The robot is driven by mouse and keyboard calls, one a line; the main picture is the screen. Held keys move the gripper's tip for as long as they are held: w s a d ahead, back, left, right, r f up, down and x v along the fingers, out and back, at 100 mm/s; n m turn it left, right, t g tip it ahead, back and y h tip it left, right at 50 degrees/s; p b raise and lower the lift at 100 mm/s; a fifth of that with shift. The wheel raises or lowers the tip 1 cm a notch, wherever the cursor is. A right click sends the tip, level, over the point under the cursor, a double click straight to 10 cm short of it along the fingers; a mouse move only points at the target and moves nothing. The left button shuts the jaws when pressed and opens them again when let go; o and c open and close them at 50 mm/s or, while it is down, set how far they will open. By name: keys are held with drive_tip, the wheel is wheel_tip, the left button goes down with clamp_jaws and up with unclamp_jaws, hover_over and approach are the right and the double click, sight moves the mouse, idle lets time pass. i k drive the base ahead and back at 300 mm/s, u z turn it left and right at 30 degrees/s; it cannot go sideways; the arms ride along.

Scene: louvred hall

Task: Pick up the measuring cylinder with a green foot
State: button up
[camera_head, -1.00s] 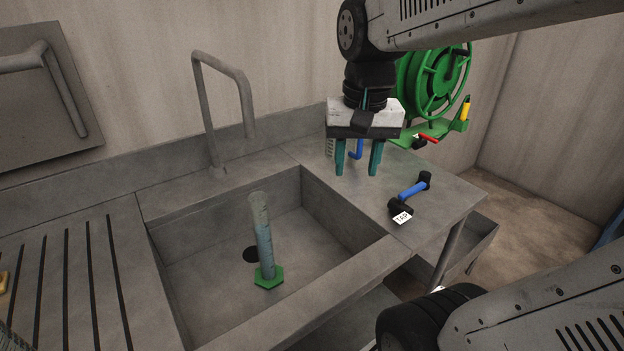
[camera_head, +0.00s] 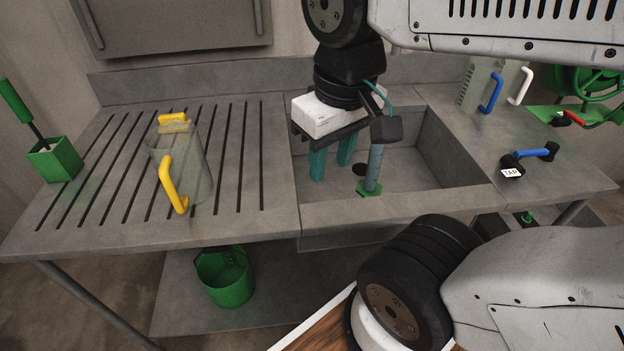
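The measuring cylinder (camera_head: 375,168) stands upright in the sink, a clear bluish tube on a green six-sided foot (camera_head: 369,189). Its top is hidden behind the dark part of my gripper. My gripper (camera_head: 331,169) points down over the left part of the sink, its two teal fingers apart with nothing seen between them. The fingers are left of the cylinder in the picture; I cannot tell their exact height or depth relative to it.
The sink rim (camera_head: 395,205) surrounds the cylinder. A clear jug with a yellow handle (camera_head: 172,184) stands on the slotted drainboard (camera_head: 100,215). A green brush pot (camera_head: 55,160) is far left. A black-and-blue tool (camera_head: 531,155) lies right. A green bucket (camera_head: 228,278) is below.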

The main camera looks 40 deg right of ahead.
sight(369, 186)
drive_tip(key=u, duration=0.8)
drive_tip(key=k, duration=0.95)
drive_tip(key=z, duration=1.8)
drive_tip(key=i, duration=0.5)
drive_tip(key=u, duration=0.05)
